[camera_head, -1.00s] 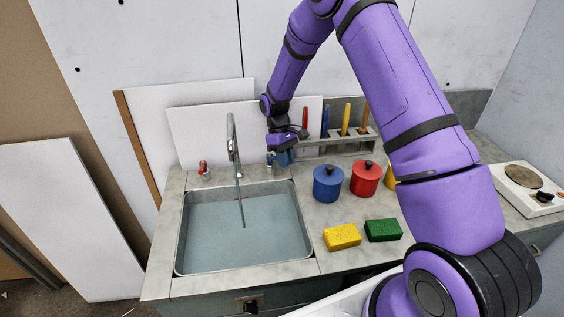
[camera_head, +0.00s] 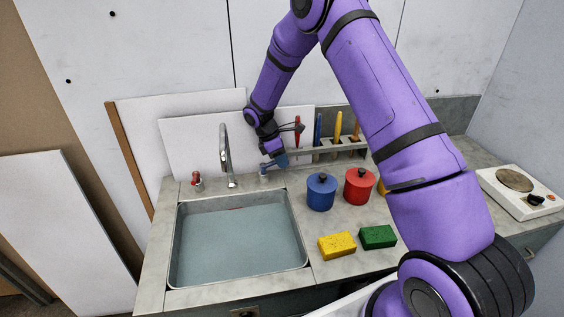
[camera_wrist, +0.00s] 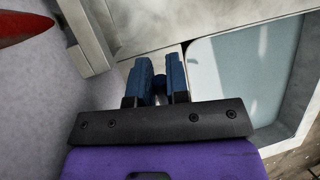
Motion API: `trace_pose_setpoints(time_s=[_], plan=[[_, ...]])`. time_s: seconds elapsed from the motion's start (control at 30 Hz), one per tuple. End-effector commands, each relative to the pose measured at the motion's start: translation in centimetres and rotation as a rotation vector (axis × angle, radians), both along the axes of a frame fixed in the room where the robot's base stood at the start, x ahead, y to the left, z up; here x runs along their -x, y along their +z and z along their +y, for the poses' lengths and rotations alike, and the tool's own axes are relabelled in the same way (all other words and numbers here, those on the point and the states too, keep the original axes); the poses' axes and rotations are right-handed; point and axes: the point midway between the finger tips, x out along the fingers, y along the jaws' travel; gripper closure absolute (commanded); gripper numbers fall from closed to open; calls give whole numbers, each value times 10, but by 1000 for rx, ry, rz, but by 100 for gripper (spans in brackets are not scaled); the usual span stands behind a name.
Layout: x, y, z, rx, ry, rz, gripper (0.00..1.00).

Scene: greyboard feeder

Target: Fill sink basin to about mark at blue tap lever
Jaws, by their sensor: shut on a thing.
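The sink basin (camera_head: 170,252) is set in the counter at the left and holds blue-grey water; it also shows in the wrist view (camera_wrist: 294,118). A small red mark (camera_head: 236,209) shows on its back wall just above the water. The tap spout (camera_head: 226,155) stands behind the basin, with no stream falling from it. The blue tap lever (camera_head: 265,167) is right of the spout. My gripper (camera_head: 277,160) is shut on this lever; its blue fingers (camera_wrist: 161,76) hide most of the grip in the wrist view.
A red tap lever (camera_head: 197,180) stands left of the spout. Right of the basin are a blue pot (camera_head: 321,193), a red pot (camera_head: 358,187), a yellow sponge (camera_head: 337,246) and a green sponge (camera_head: 378,237). A tool rack (camera_head: 340,150) stands behind, and a hotplate (camera_head: 520,190) at right.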

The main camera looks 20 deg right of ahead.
Motion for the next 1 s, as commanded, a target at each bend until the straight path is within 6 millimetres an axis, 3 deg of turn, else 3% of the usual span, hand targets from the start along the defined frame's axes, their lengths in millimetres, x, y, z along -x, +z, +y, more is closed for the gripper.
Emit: trace_pose_setpoints(time_s=[0.6, 0.63, 0.7, 1.0], plan=[[-4, 1, 0, -1, 41, -3, 100], [-4, 1, 0, -1, 41, -3, 78], [-3, 1, 0, 0, 40, -3, 61], [-3, 1, 0, -1, 39, -2, 60]])
